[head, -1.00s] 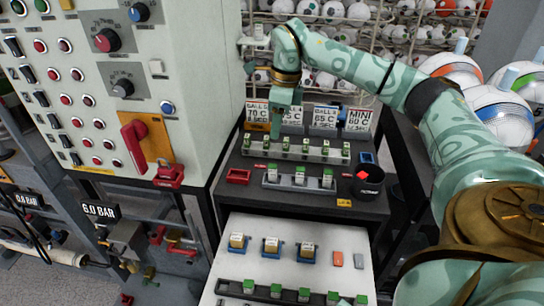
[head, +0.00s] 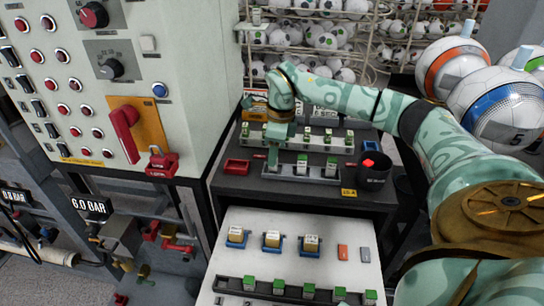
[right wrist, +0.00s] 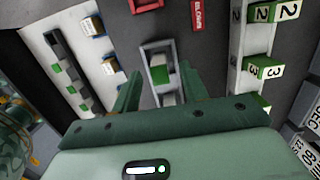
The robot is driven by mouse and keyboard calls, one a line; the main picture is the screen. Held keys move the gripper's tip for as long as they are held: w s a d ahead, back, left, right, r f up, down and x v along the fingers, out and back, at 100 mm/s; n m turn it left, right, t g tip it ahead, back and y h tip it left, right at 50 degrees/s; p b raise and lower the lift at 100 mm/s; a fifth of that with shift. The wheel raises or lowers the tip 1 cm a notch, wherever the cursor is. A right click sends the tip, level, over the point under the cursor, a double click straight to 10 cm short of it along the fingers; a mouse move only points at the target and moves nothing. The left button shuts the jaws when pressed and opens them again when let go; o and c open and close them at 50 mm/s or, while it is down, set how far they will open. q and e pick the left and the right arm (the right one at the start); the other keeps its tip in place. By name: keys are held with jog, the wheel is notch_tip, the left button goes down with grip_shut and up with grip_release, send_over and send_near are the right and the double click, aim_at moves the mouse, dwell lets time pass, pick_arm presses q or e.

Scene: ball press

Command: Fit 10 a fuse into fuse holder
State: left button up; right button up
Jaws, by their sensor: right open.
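A short grey rack (head: 316,179) stands on the dark bench top, with green-topped white fuses (head: 302,161) in it. My right gripper (head: 273,163) is at this rack's left end, pointing down. In the right wrist view the open fingers (right wrist: 160,92) stand either side of a green and white block (right wrist: 160,74) in a grey frame (right wrist: 147,52); I cannot tell whether they touch it. A longer rack (head: 325,147) with several green fuses is behind. No 10 A marking is legible, and I cannot tell which part is the fuse holder. My left gripper is not in view.
A red tray (head: 237,166) lies left of the short rack, and a black cup (head: 373,170) stands right of it. The white surface in front (head: 320,220) holds blue-based blocks (head: 271,240) and a row of green pieces (head: 279,286). A control cabinet (head: 200,40) is at left.

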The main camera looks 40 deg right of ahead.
notch_tip(320, 180, down, 2)
jog(key=shift+w+f, duration=0.1)
jog(key=shift+w, duration=0.05)
jog(key=shift+a, duration=0.1)
jog(key=shift+c, duration=0.3)
grip_shut()
jog(key=shift+r, duration=0.25)
